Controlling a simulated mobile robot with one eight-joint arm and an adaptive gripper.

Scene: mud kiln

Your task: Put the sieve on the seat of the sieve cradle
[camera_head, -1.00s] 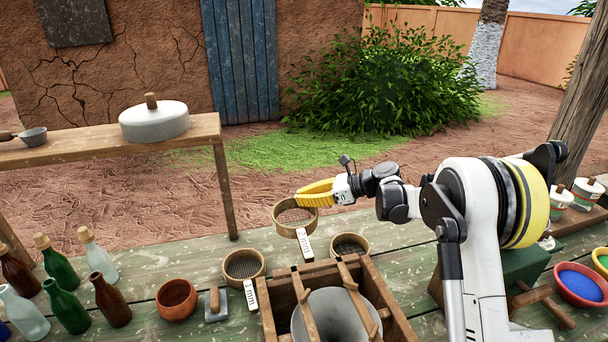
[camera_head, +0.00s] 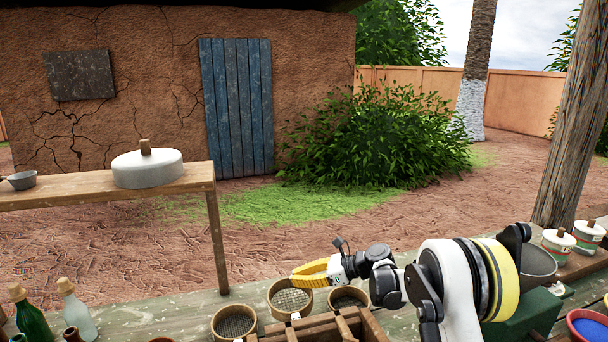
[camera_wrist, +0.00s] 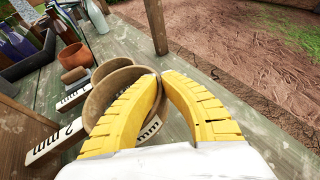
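My gripper (camera_head: 303,280), with yellow fingers, is shut on the rim of a round tan sieve (camera_head: 271,300). In the wrist view the fingertips (camera_wrist: 163,76) close at the rim of this sieve (camera_wrist: 112,72), and its label ending in "mm" (camera_wrist: 150,131) shows partly behind a finger. Whether it touches anything below cannot be told. A second sieve (camera_head: 234,324) stands to its left, a third (camera_head: 348,298) to its right. A wooden frame with slats (camera_head: 318,326), seemingly the sieve cradle, is at the bottom edge, mostly cut off; its seat is not clearly visible.
Bottles (camera_head: 78,312) stand at the lower left. A reddish bowl (camera_wrist: 76,56) lies beyond the sieves in the wrist view. Lidded jars (camera_head: 558,243) and a blue-filled bowl (camera_head: 588,325) are at the right. The table strip (camera_head: 165,318) left of the sieves looks clear.

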